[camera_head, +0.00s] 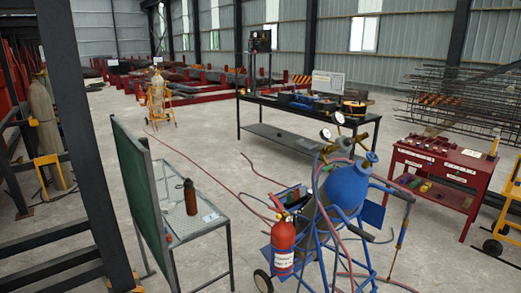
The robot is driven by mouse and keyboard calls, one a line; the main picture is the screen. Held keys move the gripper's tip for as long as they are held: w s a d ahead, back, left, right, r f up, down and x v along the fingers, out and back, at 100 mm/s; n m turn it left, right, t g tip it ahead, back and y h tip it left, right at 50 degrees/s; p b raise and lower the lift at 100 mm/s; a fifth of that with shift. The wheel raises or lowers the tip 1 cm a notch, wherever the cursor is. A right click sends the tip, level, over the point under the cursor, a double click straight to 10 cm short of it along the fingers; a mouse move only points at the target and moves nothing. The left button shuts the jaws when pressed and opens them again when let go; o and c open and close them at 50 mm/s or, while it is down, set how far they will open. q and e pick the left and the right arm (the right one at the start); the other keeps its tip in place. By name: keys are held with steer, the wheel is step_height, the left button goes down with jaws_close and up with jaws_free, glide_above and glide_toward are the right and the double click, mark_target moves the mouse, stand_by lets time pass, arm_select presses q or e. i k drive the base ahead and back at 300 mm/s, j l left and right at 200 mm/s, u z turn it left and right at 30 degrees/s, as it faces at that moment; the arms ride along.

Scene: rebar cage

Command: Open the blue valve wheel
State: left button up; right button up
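A small blue valve wheel (371,157) shows on top of the blue gas cylinder (347,187), in the right half of the head view. The cylinder leans in a blue wheeled cart (318,258) with brass fittings and round gauges (338,118) beside the valve. How far the wheel is turned cannot be told. Neither of my grippers is in view.
A red fire extinguisher (283,244) hangs at the cart's front, and red hoses trail over the floor. A glass-topped table (192,222) with a brown bottle stands left. A red tool cabinet (437,172) stands right, a black workbench (290,120) behind.

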mark_target(373, 156)
steer(key=i+l, duration=0.15)
steer(key=l, duration=0.2)
steer(key=i+l+u, duration=0.1)
steer(key=i+l, duration=0.25)
steer(key=l, duration=0.3)
steer(key=i+l+u, duration=0.1)
steer(key=l, duration=0.25)
steer(key=i+l, duration=0.2)
steer(key=l, duration=0.15)
steer(key=i+l+u, duration=0.1)
steer(key=l, duration=0.3)
steer(key=i+j, duration=0.05)
